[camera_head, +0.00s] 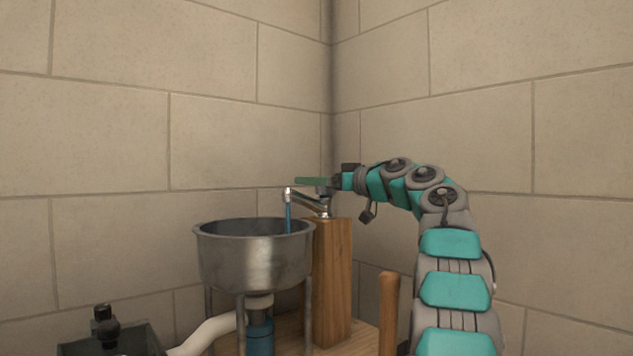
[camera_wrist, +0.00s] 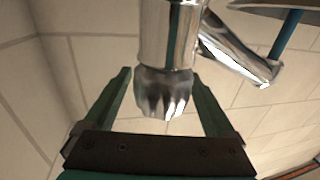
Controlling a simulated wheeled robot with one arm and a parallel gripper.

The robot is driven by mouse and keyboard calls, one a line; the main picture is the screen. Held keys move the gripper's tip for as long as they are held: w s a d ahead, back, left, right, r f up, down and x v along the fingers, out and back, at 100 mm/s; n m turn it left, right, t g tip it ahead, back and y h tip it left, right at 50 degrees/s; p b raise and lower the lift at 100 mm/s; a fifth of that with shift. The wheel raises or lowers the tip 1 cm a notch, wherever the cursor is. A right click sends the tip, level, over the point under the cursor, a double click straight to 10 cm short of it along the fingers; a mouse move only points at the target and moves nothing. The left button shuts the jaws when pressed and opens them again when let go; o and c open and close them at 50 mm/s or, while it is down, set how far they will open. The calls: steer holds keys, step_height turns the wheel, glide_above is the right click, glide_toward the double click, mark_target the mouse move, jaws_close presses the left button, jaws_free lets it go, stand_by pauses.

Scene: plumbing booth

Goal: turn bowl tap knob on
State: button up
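The chrome bowl tap (camera_head: 312,203) stands on a wooden post (camera_head: 332,280), its spout reaching left over the metal bowl (camera_head: 250,262). A blue stream (camera_head: 288,214) runs from the spout end down into the bowl. It also shows in the wrist view (camera_wrist: 287,32). The ribbed chrome knob (camera_wrist: 163,96) is at the end of the tap body (camera_wrist: 168,35) in the wrist view. My gripper (camera_wrist: 162,74) is open, with one green finger on each side of the knob and gaps on both sides. In the head view my gripper (camera_head: 312,181) is at the tap's top, largely hiding the knob.
A white pipe (camera_head: 208,333) and a blue fitting (camera_head: 260,335) are below the bowl. A wooden peg (camera_head: 389,312) stands to the right of the post. A dark box with a black knob (camera_head: 104,325) is at lower left. Block walls meet in a corner behind.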

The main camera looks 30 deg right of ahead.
steer(key=shift+s, duration=0.15)
steer(key=v, duration=0.7)
steer(key=shift+s+d, duration=0.15)
steer(key=shift+s, duration=0.1)
